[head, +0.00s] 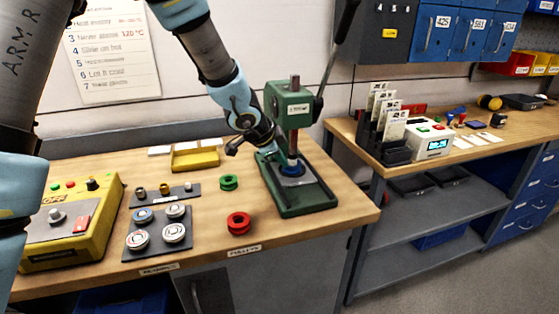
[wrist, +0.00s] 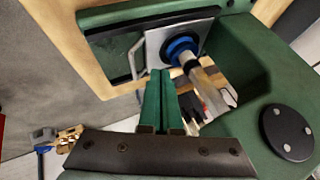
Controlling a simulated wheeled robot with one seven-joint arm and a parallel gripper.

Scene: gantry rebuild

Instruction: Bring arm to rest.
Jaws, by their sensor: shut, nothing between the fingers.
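My arm reaches in from the top of the head view, and my gripper (head: 272,157) is low beside the green arbor press (head: 300,106), on the left of its column. In the wrist view my gripper (wrist: 160,74) shows two green fingers side by side, shut with nothing between them. Their tips point toward the press's light metal plate (wrist: 153,52). A blue ring (wrist: 181,49) sits on that plate under the press ram (wrist: 197,74). The fingers look close to the plate, but I cannot tell whether they touch it.
On the wooden bench (head: 205,265) are a yellow control box (head: 75,232), a dark plate with several round parts (head: 158,250), a green ring (head: 229,183), a red ring (head: 239,223) and a yellow tray (head: 195,159). The press lever (head: 338,45) rises high. A second bench (head: 470,148) stands right.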

